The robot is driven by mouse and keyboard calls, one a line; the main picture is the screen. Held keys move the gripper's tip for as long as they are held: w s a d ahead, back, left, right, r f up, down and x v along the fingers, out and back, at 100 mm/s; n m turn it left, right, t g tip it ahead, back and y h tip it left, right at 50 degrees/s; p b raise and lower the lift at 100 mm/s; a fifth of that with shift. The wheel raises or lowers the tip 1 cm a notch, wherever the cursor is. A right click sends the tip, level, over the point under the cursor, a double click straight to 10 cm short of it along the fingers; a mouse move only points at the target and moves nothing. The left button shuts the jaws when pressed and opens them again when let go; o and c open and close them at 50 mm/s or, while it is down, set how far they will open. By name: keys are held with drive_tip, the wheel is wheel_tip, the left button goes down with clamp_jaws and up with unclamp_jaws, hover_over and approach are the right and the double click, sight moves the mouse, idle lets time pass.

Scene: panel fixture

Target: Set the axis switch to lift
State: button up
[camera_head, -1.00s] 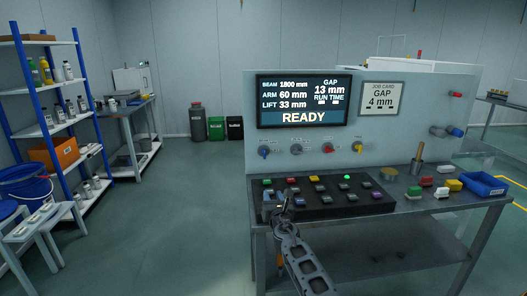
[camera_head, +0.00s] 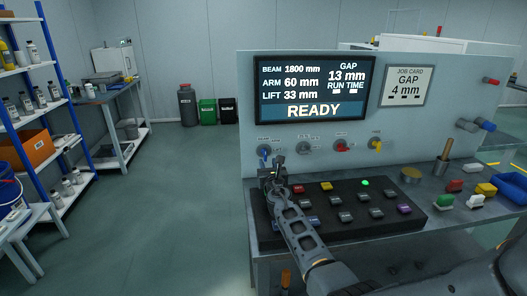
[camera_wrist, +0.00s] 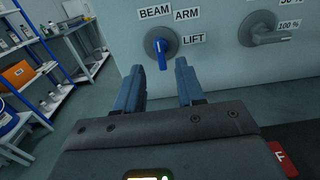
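The axis switch (camera_head: 264,150) is a round grey knob with a blue handle at the left end of the panel's knob row. In the wrist view the switch (camera_wrist: 161,47) has labels BEAM at upper left, ARM at upper right and LIFT at right. Its blue handle stands nearly upright, and I cannot tell which label it selects. My gripper (camera_wrist: 160,80) is open, with its two blue-grey fingers either side of the handle's line and the knob beyond them. Nothing is between the fingers. In the head view my gripper (camera_head: 272,168) is just below the switch.
Another grey knob (camera_wrist: 268,30) is to the right, with a red one (camera_head: 342,146) and a yellow one (camera_head: 375,145) beyond. A black button console (camera_head: 340,224) lies below my gripper. The display (camera_head: 312,90) reads LIFT 33 mm, READY; the job card (camera_head: 405,86) reads GAP 4 mm.

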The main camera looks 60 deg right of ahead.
sight(265, 156)
drive_tip(key=shift+b+x, duration=1.85)
drive_tip(key=shift+x, duration=1.9)
drive_tip(key=shift+c, duration=0.3)
clamp_jaws()
